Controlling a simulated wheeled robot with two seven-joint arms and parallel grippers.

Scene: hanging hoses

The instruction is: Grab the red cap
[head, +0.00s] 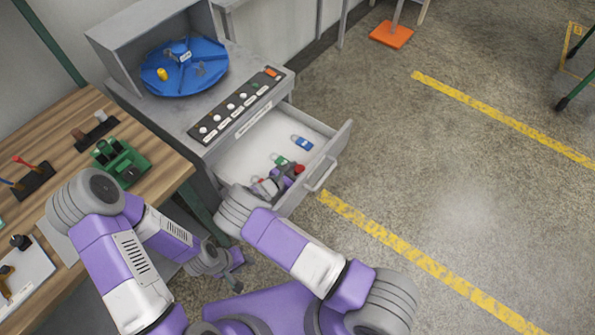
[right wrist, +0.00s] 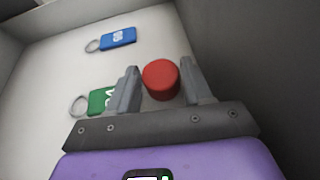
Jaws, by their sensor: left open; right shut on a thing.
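The red cap (right wrist: 161,79) is a short red cylinder held between the two fingers of my right gripper (right wrist: 161,86) in the right wrist view. In the head view the cap (head: 299,170) shows at the tip of my right gripper (head: 291,175), inside the open drawer (head: 262,139). Whether the cap touches the drawer floor cannot be told. My left gripper (head: 232,264) is low beside the workbench, away from the drawer, and is open and empty.
A blue tag (head: 302,142) and a green tag (head: 281,160) lie in the drawer, the green one close to my right gripper. The drawer's front panel (head: 325,168) stands to the right. A blue turntable (head: 185,68) sits on the cabinet. A wooden workbench (head: 150,165) is at left.

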